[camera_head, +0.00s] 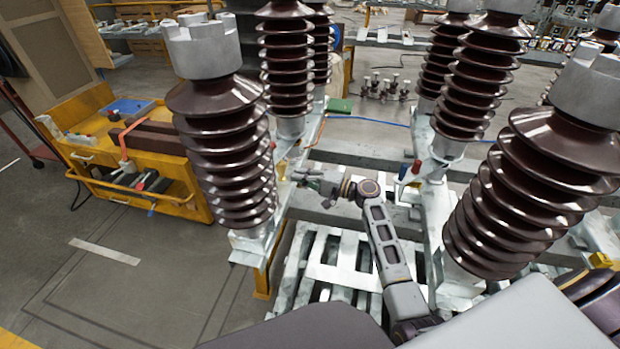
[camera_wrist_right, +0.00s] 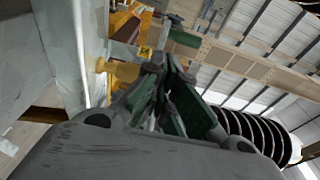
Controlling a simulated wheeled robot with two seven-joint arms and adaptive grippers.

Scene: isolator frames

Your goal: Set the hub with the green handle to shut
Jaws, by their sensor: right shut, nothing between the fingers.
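My right gripper (camera_head: 308,180) reaches in at the frame beside the near left ribbed insulator; its fingers are shut and hold nothing. In the right wrist view the closed fingers (camera_wrist_right: 168,62) with green inner pads fill the middle. Just beyond the fingertips there is a dark green cylinder (camera_wrist_right: 184,42), which looks like the green handle, next to yellow and orange hub parts (camera_wrist_right: 123,73). I cannot tell if the fingers touch it. In the head view a small yellow part (camera_head: 282,170) shows near the fingertips; the handle's setting is not clear. My left gripper is not in view.
Tall brown insulators (camera_head: 222,150) stand on both sides of my arm, with another (camera_head: 535,190) at the right.

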